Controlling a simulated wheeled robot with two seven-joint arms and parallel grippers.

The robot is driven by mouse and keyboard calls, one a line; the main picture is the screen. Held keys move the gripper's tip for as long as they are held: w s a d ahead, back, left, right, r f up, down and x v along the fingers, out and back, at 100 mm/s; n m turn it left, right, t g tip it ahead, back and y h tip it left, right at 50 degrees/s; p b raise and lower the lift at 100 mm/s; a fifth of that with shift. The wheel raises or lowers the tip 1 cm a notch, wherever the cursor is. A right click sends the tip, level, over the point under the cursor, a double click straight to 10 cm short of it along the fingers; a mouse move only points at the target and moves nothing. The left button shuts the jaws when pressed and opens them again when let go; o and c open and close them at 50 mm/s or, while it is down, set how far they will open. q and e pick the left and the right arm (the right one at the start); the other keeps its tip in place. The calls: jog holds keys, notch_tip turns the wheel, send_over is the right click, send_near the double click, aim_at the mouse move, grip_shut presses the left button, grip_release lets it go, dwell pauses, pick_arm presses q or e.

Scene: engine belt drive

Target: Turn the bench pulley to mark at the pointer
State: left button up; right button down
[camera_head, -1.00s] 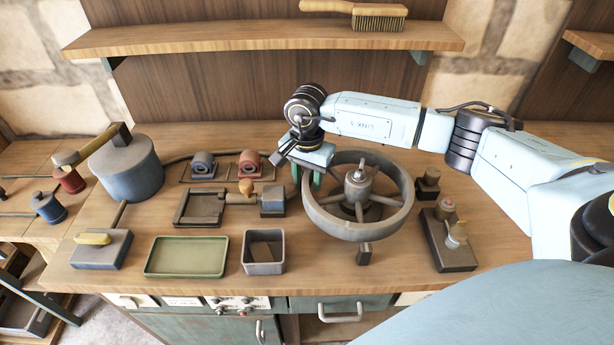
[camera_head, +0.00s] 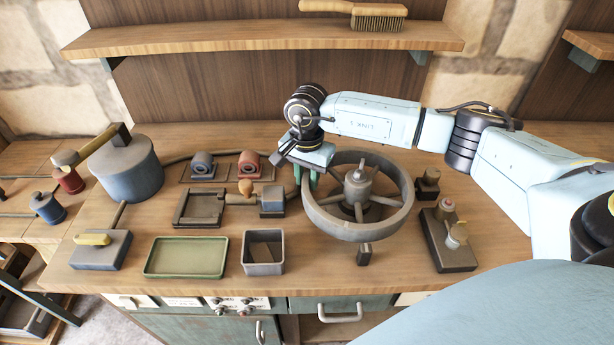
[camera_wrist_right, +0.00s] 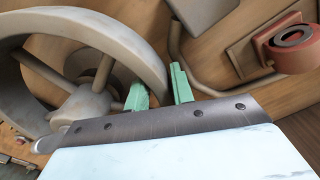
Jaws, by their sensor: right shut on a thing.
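The bench pulley (camera_head: 327,222) is a large grey spoked wheel lying flat, with a raised hub (camera_head: 358,186) at its middle. It also shows in the right wrist view (camera_wrist_right: 130,42). My right gripper (camera_head: 308,182) is at the wheel's left rim. In the right wrist view its green fingers (camera_wrist_right: 160,88) stand on either side of the rim wall, shut on it. A small dark block (camera_head: 364,254) stands at the front of the wheel and may be the pointer. I cannot make out a mark on the wheel. My left gripper is not in view.
A square grey bin (camera_head: 263,268) and a green tray (camera_head: 187,271) stand at the front left. A dark base with knobs (camera_head: 447,254) is close to the wheel's right. Red (camera_head: 250,165) and blue-grey (camera_head: 203,166) bearing blocks sit behind, left of my gripper.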

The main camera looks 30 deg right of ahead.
jog(key=shift+a, duration=0.1)
dwell(0.7)
jog(key=c, duration=1.4)
grip_release()
jog(key=shift+o, duration=0.2)
jog(key=shift+r, duration=0.15)
jog(key=shift+r, duration=0.35)
notch_tip(320, 180, up, 12)
jog(key=shift+r, duration=0.25)
